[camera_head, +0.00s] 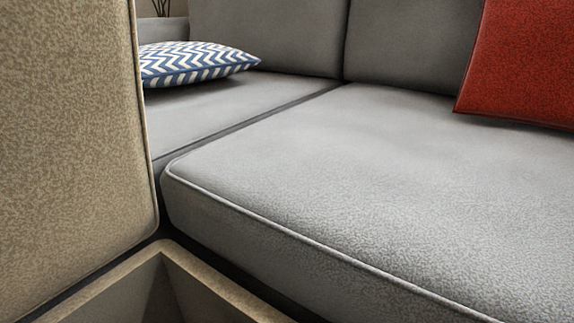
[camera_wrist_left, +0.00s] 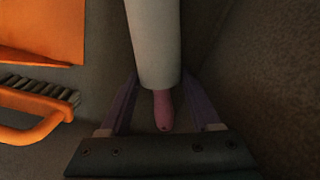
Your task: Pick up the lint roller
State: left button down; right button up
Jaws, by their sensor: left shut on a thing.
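The lint roller has a white roll (camera_wrist_left: 154,45) and a pink handle (camera_wrist_left: 163,110), seen in the left wrist view. It lies lengthwise in the picture, with the handle end toward my gripper's base. My left gripper (camera_wrist_left: 158,82) has one finger on each side of it and is shut on the lint roller near where the roll meets the handle. The far end of the roll is cut off by the top edge. Neither the lint roller nor a gripper shows in the head view.
In the left wrist view, an orange-handled brush (camera_wrist_left: 35,115) and an orange item (camera_wrist_left: 42,30) lie at the left. A dark wall (camera_wrist_left: 270,70) is close on the right. The head view shows a grey sofa seat (camera_head: 370,180), a beige upright panel (camera_head: 70,140) and an open compartment's rim (camera_head: 225,292).

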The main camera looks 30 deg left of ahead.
pick_arm(q)
jog(key=shift+r, duration=0.1)
notch_tip(320, 180, up, 28)
jog(key=p, duration=2.5)
jog(key=shift+p, duration=0.35)
jog(key=c, duration=0.7)
grip_release()
jog(key=c, duration=0.5)
jog(key=shift+c, duration=0.5)
